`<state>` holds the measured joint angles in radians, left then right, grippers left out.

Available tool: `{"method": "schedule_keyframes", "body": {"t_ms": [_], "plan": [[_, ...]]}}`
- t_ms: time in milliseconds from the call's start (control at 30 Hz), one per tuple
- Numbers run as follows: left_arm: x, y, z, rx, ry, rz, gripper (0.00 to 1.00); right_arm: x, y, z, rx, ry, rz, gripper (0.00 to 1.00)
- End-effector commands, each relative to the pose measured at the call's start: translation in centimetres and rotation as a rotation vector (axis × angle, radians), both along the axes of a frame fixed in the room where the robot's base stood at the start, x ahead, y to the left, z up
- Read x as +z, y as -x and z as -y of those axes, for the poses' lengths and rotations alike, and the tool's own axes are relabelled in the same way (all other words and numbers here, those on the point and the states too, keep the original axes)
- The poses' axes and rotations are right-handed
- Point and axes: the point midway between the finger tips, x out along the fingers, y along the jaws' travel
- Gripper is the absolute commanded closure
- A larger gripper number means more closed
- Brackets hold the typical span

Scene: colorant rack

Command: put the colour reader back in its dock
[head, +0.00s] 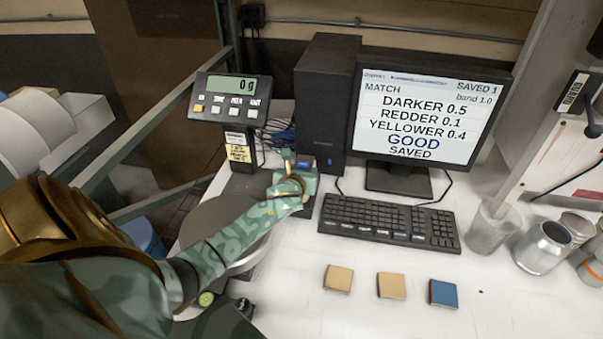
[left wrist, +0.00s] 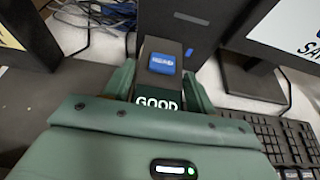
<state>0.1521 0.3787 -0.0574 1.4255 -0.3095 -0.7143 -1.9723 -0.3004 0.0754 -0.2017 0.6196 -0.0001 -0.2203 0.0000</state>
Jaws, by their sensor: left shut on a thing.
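My left gripper (head: 298,178) reaches in from the left and is shut on the colour reader, beside the base of the black computer tower. In the left wrist view the reader (left wrist: 158,102), dark with a small screen reading GOOD, sits between the two green fingers (left wrist: 158,90). A dark upright part with a blue label (left wrist: 161,64) rises just beyond the screen; I cannot tell whether it belongs to the reader or to the dock. In the head view the fingers hide most of the reader, and I cannot make out the dock for sure. My right gripper is not in view.
The computer tower (head: 322,105) and monitor (head: 425,115) stand behind, with the keyboard (head: 388,222) close on the right. A scale display (head: 231,102) reads 0 g at the left. Three tiles (head: 391,286) lie in front; cans (head: 543,247) stand at the right.

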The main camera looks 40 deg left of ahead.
Motion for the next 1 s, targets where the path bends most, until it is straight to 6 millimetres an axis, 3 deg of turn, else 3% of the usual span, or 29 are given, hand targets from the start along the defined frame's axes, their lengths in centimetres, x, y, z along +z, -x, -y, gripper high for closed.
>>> {"method": "schedule_keyframes", "body": {"t_ms": [300, 333, 400, 733, 1000], "plan": [[0.0, -0.1, 0.0, -0.001, -0.001, 0.005, 0.94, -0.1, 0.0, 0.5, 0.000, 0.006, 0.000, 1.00], [-0.1, 0.0, 0.0, 0.000, 0.000, 0.001, 0.38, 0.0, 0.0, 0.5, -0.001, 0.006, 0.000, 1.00], [-0.1, 0.0, 0.0, 0.000, 0.000, 0.001, 0.22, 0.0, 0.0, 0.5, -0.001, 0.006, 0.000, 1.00], [0.3, 0.1, 0.1, -0.001, 0.000, 0.001, 0.22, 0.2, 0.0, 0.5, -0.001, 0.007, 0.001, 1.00], [2.4, 4.3, 2.4, -0.003, -0.001, -0.001, 0.22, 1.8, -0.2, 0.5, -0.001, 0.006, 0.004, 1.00]]}}
